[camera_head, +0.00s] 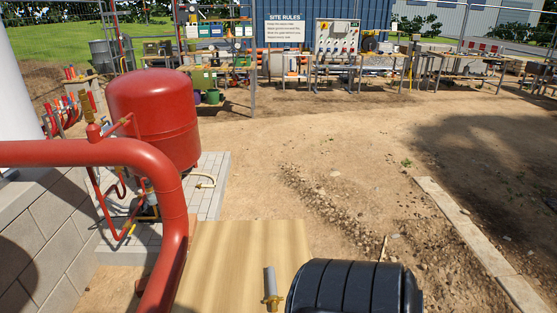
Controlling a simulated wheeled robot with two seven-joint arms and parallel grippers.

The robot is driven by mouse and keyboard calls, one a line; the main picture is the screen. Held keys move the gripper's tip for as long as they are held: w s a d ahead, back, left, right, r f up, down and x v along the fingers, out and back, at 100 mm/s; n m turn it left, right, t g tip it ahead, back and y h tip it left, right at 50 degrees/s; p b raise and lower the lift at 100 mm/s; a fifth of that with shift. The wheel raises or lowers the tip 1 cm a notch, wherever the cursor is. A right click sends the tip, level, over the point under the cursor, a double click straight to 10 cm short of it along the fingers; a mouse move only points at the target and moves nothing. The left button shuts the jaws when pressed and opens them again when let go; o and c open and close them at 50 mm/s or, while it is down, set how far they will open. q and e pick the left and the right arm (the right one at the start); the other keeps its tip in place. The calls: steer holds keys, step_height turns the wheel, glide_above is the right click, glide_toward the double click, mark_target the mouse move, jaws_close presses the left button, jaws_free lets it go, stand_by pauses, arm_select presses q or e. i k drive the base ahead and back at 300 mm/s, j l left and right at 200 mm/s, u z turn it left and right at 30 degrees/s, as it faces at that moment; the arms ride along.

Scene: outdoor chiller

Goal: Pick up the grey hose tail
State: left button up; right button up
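The grey hose tail (269,281) stands out as a short grey tube with a brass-coloured fitting at its lower end. It lies on a light wooden tabletop (225,262) at the bottom middle of the head view, with its grey end pointing away from me. A black ribbed rounded thing (350,288) is just to its right. Neither of my grippers shows in the head view, so I cannot see whether they are open or shut.
A thick red pipe (173,235) bends down along the tabletop's left side. A red tank (155,118) stands behind it on pale paving. A block wall (50,245) is at the left. Open dirt lies beyond the tabletop; laden benches (335,62) line the back.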

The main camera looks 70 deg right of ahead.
mark_target(273, 301)
steer(key=z, duration=2.1)
steer(key=j+z, duration=0.45)
steer(key=l, duration=0.1)
